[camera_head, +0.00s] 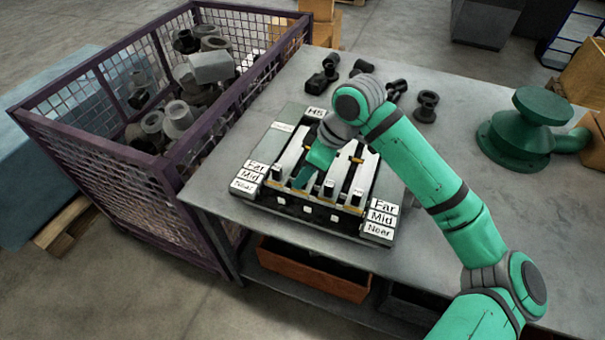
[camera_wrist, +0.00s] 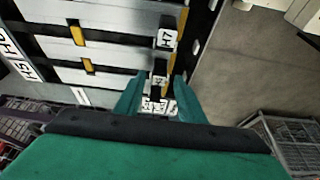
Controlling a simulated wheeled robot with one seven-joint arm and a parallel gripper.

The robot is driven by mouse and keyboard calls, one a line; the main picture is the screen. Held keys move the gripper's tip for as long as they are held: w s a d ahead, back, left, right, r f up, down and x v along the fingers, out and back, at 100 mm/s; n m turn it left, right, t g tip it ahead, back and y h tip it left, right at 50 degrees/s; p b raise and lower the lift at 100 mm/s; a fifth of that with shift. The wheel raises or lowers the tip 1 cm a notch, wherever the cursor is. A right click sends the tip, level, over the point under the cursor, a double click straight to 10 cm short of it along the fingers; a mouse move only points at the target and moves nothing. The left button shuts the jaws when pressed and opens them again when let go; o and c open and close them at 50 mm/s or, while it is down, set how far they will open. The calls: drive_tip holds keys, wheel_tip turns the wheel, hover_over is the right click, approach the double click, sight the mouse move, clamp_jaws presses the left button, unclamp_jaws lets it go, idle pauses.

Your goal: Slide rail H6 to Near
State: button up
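The slide-rail unit (camera_head: 311,217) lies on the table, with several pale parallel rails, dark end blocks and small yellow markers. Far, Mid and Near labels (camera_head: 381,217) stand on its right side and again on its left (camera_head: 247,175). My gripper (camera_head: 304,178) is low over the left-middle rails, and my arm hides part of them. In the wrist view my gripper (camera_wrist: 157,95) has its fingers apart, on either side of a small labelled block (camera_wrist: 160,81). That label is too small to read surely; I cannot tell whether the fingers touch it. A block marked H7 (camera_wrist: 167,39) is beside it.
A mesh crate (camera_head: 105,165) full of metal parts stands left of the table. Loose dark fittings (camera_head: 427,105) lie behind the unit, and a green flanged part (camera_head: 530,130) stands at right. An orange bin (camera_head: 312,272) is below. The table's right front (camera_head: 530,220) is clear.

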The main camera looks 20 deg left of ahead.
drive_tip(key=shift+x, duration=0.95)
drive_tip(key=shift+w, duration=0.1)
